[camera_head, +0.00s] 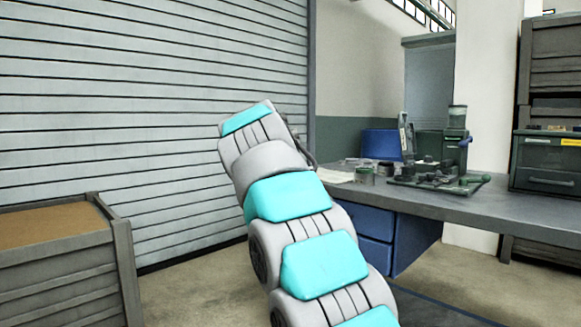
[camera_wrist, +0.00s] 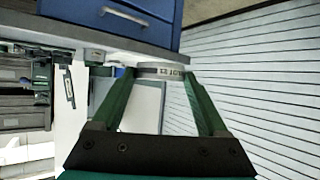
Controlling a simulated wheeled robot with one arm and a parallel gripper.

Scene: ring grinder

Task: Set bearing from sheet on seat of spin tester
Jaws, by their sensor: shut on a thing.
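The bearing, a grey ring with dark markings on its side (camera_wrist: 148,71), is between the tips of my gripper's green fingers (camera_wrist: 161,77) in the wrist view. My gripper is shut on it. In the head view my own arm hides the gripper and the bearing. I cannot tell which part is the spin tester's seat.
The grey bench (camera_head: 515,208) has blue drawers (camera_head: 376,222) underneath. A small jar (camera_head: 364,175) and a blue bin (camera_head: 381,144) stand on it. A green drawer box (camera_head: 545,178) is at the right. A crate (camera_head: 62,262) stands on the floor at left.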

